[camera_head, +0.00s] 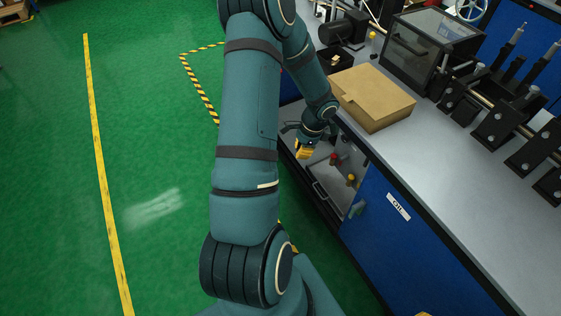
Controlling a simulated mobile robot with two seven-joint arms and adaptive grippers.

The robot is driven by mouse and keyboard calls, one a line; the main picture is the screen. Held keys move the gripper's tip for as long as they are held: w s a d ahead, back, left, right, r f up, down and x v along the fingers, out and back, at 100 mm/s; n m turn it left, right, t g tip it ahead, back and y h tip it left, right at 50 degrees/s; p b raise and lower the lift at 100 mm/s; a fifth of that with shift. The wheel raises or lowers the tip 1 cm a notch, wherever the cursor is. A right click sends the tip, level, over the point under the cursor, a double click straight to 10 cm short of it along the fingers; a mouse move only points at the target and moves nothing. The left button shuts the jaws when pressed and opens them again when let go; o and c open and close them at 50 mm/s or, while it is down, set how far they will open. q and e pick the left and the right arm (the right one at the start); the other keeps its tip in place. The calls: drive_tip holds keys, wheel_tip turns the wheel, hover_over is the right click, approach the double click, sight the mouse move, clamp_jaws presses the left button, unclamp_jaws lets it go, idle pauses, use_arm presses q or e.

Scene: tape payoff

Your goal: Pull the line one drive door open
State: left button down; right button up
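The blue bench front has an open bay (336,184) with a grey inside, where small red and yellow parts show. A blue panel (385,240) with a white label stands right of the bay; I cannot tell whether it is the line one drive door. My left gripper (304,150), with yellow fingers, is at the upper left of the bay. Its fingers are small and close together, and I cannot tell whether they are open or hold anything. A small orange piece at the bottom edge may be the tip of my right gripper (423,314).
A brown cardboard box (373,95) lies on the grey bench top (425,150) above the bay. A dark machine with a clear cover (430,42) and black fixtures (498,122) stand behind it. The green floor (150,150) at left is clear, with yellow tape lines.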

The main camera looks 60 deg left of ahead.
use_arm(q)
drive_tip(key=s+a+f+b, duration=0.3)
drive_tip(key=s+f, duration=0.3)
drive_tip(key=f, duration=0.3)
drive_tip(key=shift+a, duration=0.7)
drive_tip(key=shift+s+f, duration=0.1)
drive_tip(key=shift+s, duration=0.05)
